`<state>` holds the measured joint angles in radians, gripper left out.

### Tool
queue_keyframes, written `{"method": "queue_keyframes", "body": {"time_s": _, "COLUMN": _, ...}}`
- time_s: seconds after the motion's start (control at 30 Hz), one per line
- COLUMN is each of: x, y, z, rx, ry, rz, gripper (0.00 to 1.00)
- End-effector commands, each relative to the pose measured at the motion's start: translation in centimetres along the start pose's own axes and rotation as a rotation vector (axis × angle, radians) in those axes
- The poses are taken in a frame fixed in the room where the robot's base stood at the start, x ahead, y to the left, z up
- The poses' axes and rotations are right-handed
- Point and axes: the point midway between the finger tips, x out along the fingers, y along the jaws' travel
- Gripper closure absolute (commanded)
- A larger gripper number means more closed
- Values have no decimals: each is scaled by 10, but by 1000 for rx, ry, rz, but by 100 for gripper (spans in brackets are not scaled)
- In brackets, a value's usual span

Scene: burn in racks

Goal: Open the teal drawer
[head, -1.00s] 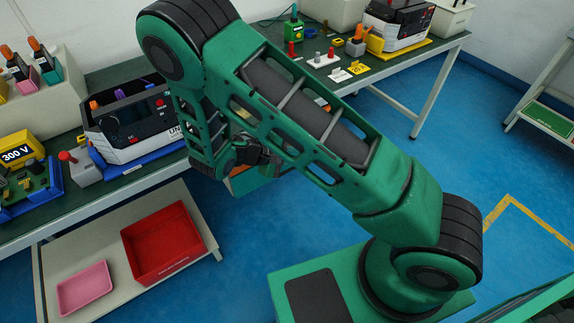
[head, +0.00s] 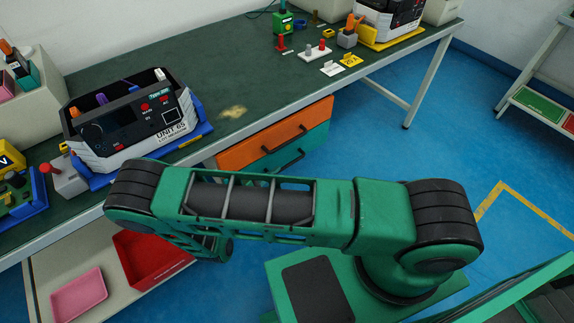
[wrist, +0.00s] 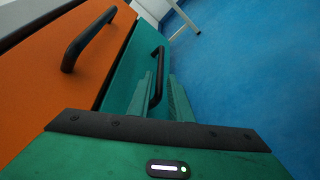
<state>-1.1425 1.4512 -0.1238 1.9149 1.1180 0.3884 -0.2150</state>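The teal drawer (head: 312,147) is under the green-topped bench, below an orange drawer, and its front looks about flush with the orange one. Its black bar handle (head: 283,160) shows in the head view. In the wrist view the teal drawer front (wrist: 130,75) is close, with its handle (wrist: 159,72) standing between my two green fingers. My gripper (wrist: 161,78) is open, with a gap between the fingers; I cannot tell whether either finger touches the handle. In the head view my arm hides the gripper.
The orange drawer (head: 250,145) has its own black handle close by, left of my fingers in the wrist view. A grey unit (head: 130,120) on a blue base stands on the bench (head: 200,70). A red tray (head: 140,262) lies on the low shelf. Blue floor right of the drawers is clear.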

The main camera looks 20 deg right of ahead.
Motion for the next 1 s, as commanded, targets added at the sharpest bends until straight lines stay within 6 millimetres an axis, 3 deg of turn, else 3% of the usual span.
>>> {"method": "queue_keyframes", "body": {"time_s": 0.2, "x": 39, "y": 0, "z": 0, "rx": -1, "ry": -2, "rz": -1, "gripper": 82}}
{"method": "queue_keyframes", "body": {"time_s": 0.4, "x": 64, "y": 0, "z": -1, "rx": 0, "ry": 1, "rz": 0, "gripper": 82}}
{"method": "queue_keyframes", "body": {"time_s": 0.87, "x": 75, "y": 0, "z": -1, "rx": 0, "ry": 2, "rz": 0, "gripper": 82}}
{"method": "queue_keyframes", "body": {"time_s": 0.93, "x": 75, "y": 0, "z": -1, "rx": 0, "ry": 2, "rz": 0, "gripper": 98}}
{"method": "queue_keyframes", "body": {"time_s": 1.0, "x": 75, "y": 0, "z": -1, "rx": 0, "ry": 2, "rz": 0, "gripper": 100}}
